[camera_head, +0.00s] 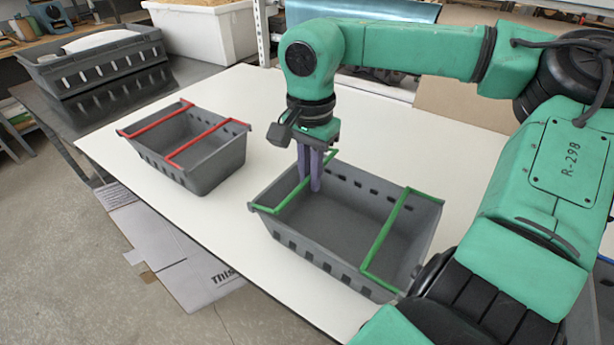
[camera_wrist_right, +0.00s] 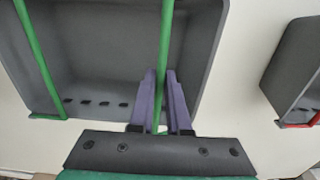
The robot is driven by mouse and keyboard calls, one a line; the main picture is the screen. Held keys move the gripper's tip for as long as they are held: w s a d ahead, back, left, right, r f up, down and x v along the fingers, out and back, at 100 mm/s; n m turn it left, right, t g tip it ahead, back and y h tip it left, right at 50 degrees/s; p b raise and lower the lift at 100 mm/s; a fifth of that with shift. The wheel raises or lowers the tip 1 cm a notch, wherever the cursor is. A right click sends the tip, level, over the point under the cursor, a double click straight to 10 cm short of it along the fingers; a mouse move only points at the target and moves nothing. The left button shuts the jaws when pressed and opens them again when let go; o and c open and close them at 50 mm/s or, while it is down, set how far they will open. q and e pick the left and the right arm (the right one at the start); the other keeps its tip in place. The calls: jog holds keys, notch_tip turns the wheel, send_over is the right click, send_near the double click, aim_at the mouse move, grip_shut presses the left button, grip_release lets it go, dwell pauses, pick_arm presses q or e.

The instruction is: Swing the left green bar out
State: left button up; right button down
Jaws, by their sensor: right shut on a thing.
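The grey crate with green bars (camera_head: 340,220) stands on the white table. Its left green bar (camera_head: 283,203) lies across the crate's left part, with its far end near the back rim. The right green bar (camera_head: 385,238) lies across the right part. My right gripper (camera_head: 315,188) points down at the left bar near the crate's back rim. In the right wrist view my right gripper (camera_wrist_right: 161,98) has its purple fingers on both sides of a green bar (camera_wrist_right: 165,45), shut on it. The other green bar (camera_wrist_right: 38,60) shows at left there. My left gripper is not in view.
A grey crate with red bars (camera_head: 205,165) stands to the left on the white table (camera_head: 250,105). Stacked dark crates (camera_head: 100,75) and a white bin (camera_head: 205,30) stand behind at the left. Bare table lies between the two barred crates.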

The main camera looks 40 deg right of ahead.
jog(key=shift+w+a+r+p, duration=0.1)
jog(key=shift+w+r+p, duration=0.25)
jog(key=shift+r+p, duration=0.2)
jog(key=shift+w+a+r+p, duration=0.1)
jog(key=shift+w+r+p, duration=0.25)
jog(key=shift+r, duration=0.25)
jog(key=c, duration=1.1)
grip_release()
